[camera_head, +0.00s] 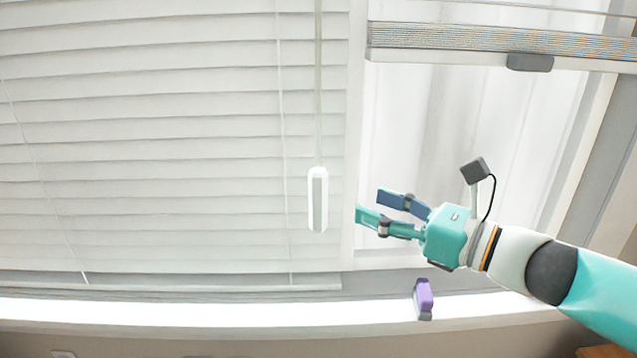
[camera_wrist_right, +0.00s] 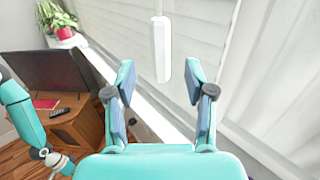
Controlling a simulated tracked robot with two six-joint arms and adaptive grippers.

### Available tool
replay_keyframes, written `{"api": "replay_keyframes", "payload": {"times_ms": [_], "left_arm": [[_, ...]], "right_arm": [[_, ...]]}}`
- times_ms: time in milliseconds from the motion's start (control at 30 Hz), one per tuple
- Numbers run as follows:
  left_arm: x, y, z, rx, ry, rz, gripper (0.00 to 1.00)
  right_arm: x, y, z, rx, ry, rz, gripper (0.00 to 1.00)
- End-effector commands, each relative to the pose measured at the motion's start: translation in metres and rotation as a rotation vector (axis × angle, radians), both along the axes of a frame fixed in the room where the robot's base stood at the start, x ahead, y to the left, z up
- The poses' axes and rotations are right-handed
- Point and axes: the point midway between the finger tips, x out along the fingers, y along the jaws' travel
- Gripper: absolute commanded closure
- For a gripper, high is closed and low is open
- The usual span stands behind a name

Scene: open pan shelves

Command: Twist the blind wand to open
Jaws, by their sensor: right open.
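The blind wand hangs straight down in front of the closed white blind (camera_head: 150,130). Its thick white handle (camera_head: 318,200) is at the lower end of a thin rod. In the right wrist view the handle (camera_wrist_right: 160,48) shows ahead, between and beyond the fingertips. My right gripper (camera_head: 368,205) is open and empty, just to the right of the handle and apart from it. It also shows open in the right wrist view (camera_wrist_right: 160,80). The blind's slats look shut. My left gripper is not in the head view; a teal arm part of mine shows at the left of the wrist view.
A purple and grey object (camera_head: 423,298) is at the white sill (camera_head: 200,312). A raised shade (camera_head: 480,42) covers the top of the right window. The wrist view shows a television (camera_wrist_right: 78,78) on a wooden cabinet (camera_wrist_right: 85,125) and a potted plant (camera_wrist_right: 57,20).

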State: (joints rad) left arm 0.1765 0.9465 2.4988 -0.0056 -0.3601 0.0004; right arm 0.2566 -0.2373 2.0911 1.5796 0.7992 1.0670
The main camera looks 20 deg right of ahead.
Motion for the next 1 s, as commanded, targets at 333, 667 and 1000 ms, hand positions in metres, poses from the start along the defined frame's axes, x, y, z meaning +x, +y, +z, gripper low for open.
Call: {"api": "replay_keyframes", "payload": {"times_ms": [333,667,1000], "left_arm": [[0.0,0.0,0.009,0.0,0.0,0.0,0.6],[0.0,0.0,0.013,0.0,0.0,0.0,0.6],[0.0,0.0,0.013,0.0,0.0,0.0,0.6]], "right_arm": [[0.064,0.044,0.0,-0.001,0.003,0.004,0.46],[0.095,0.063,0.0,-0.003,0.001,-0.001,0.46],[0.097,0.064,-0.001,-0.003,0.001,-0.002,0.46]]}}
